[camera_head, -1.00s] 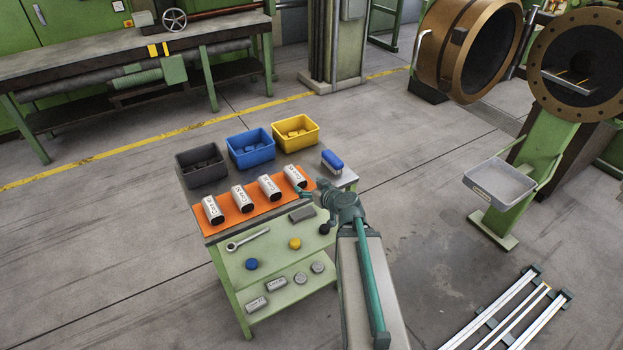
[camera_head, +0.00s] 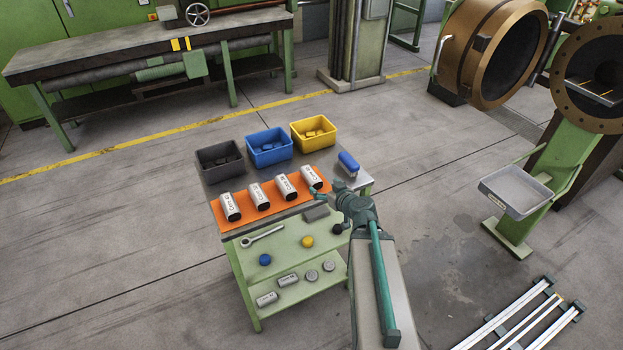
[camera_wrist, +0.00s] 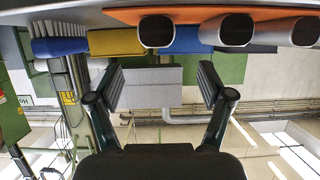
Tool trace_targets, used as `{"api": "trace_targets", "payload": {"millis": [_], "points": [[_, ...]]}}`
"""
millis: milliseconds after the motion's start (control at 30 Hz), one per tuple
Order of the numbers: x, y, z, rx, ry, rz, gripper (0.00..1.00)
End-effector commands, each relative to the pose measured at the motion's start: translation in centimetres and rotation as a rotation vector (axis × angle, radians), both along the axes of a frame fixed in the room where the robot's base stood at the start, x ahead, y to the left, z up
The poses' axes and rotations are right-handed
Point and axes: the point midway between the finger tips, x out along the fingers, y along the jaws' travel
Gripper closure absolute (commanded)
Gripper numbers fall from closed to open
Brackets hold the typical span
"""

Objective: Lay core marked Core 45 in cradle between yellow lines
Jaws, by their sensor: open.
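Several pale grey cores with dark ends lie in a row on an orange mat (camera_head: 240,222) on the trolley: a leftmost core (camera_head: 231,207), a second (camera_head: 259,196), a third (camera_head: 285,187) and a rightmost core (camera_head: 311,177). Their labels are too small to read surely. My gripper (camera_head: 319,193) is beside the rightmost core at the mat's near right edge. In the wrist view my gripper (camera_wrist: 161,87) is open and empty, with core ends (camera_wrist: 156,30) along the top. A cradle with yellow lines (camera_head: 592,92) seems to show inside the bronze flange at right.
Black (camera_head: 218,162), blue (camera_head: 269,148) and yellow (camera_head: 313,133) bins stand behind the mat. A blue brush (camera_head: 348,164) is at the trolley's right. Small parts lie on the lower shelves. A grey tray (camera_head: 515,192) hangs below the flange. Open floor separates trolley and machine.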

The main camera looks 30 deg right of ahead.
Motion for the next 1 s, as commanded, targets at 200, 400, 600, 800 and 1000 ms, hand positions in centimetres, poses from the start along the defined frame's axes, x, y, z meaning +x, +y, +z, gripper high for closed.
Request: {"api": "trace_targets", "payload": {"millis": [200, 400, 600, 800, 1000], "points": [[6.1, -0.2, 3.3, -0.075, -0.053, 0.063, 0.2], [14.6, 1.7, 6.2, -0.158, 0.035, 0.291, 0.2], [19.5, 2.1, 7.8, -0.136, 0.394, 0.447, 0.2], [17.9, -1.2, 8.2, -0.05, 0.857, 0.327, 0.2], [13.1, -2.8, 7.3, 0.057, 1.154, 0.132, 0.2]]}}
